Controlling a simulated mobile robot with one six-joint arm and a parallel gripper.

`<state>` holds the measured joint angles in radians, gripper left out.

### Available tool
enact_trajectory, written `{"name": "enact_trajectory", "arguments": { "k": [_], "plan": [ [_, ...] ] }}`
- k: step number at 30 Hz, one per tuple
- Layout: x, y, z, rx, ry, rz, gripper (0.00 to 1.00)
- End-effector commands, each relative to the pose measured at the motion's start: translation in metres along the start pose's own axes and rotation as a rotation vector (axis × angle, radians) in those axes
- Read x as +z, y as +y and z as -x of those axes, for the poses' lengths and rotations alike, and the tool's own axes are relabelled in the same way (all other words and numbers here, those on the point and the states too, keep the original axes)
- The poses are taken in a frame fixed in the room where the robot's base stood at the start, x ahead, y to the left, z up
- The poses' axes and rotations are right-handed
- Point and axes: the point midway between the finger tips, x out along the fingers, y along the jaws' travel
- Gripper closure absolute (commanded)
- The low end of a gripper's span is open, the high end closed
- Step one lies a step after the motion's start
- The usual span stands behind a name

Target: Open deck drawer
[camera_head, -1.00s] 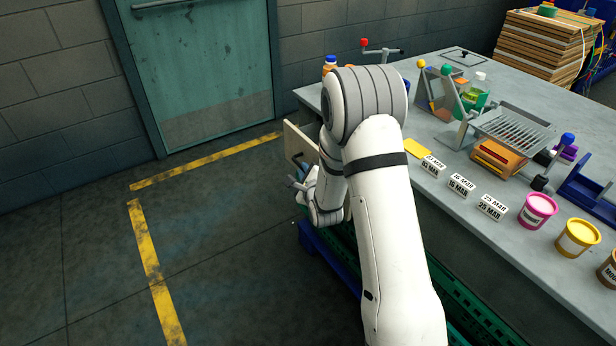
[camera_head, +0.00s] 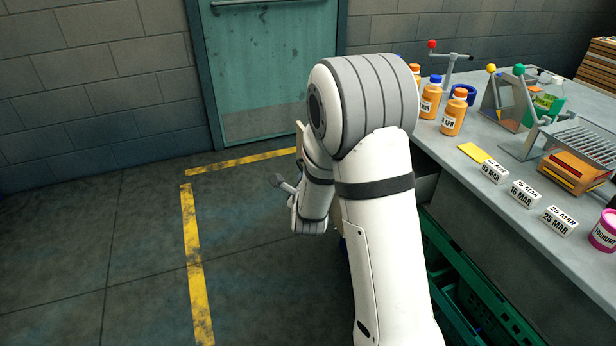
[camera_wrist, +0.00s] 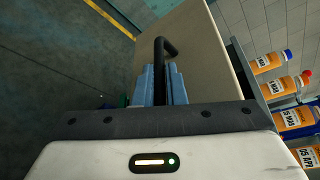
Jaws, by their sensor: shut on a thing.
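The drawer's beige front panel (camera_wrist: 205,60) fills the middle of the wrist view, with a black bar handle (camera_wrist: 170,44) on it. My gripper (camera_wrist: 161,72) has its two blue fingers shut on the handle, one on each side. In the head view, only a thin sliver of the drawer front (camera_head: 299,137) shows behind my arm. The panel stands out from the desk (camera_head: 487,195), so the drawer looks at least partly open. My arm hides the handle, the fingers and the drawer's inside in the head view.
Orange bottles (camera_head: 454,112) stand on the desk, with date blocks (camera_head: 525,193) and a rack (camera_head: 570,140) nearby. Green crates (camera_head: 470,290) are below the desk. The floor left of my arm is clear up to the teal door (camera_head: 270,70).

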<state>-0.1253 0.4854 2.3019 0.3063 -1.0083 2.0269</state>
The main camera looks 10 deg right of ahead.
Motion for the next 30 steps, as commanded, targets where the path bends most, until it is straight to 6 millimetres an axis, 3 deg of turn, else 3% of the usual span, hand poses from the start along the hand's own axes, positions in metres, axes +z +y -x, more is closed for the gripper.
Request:
{"name": "enact_trajectory", "arguments": {
  "k": [6, 7, 15, 23, 30],
  "plan": [
    [0.002, -0.006, -0.002, -0.013, -0.007, -0.001, 1.00],
    [0.002, -0.007, -0.002, -0.013, -0.006, -0.001, 0.88],
    [-0.001, -0.006, -0.002, -0.010, -0.001, -0.002, 0.67],
    [-0.003, -0.005, 0.001, -0.008, 0.002, -0.002, 0.67],
    [-0.001, -0.004, 0.035, -0.008, -0.001, -0.002, 0.67]
  ]
}}
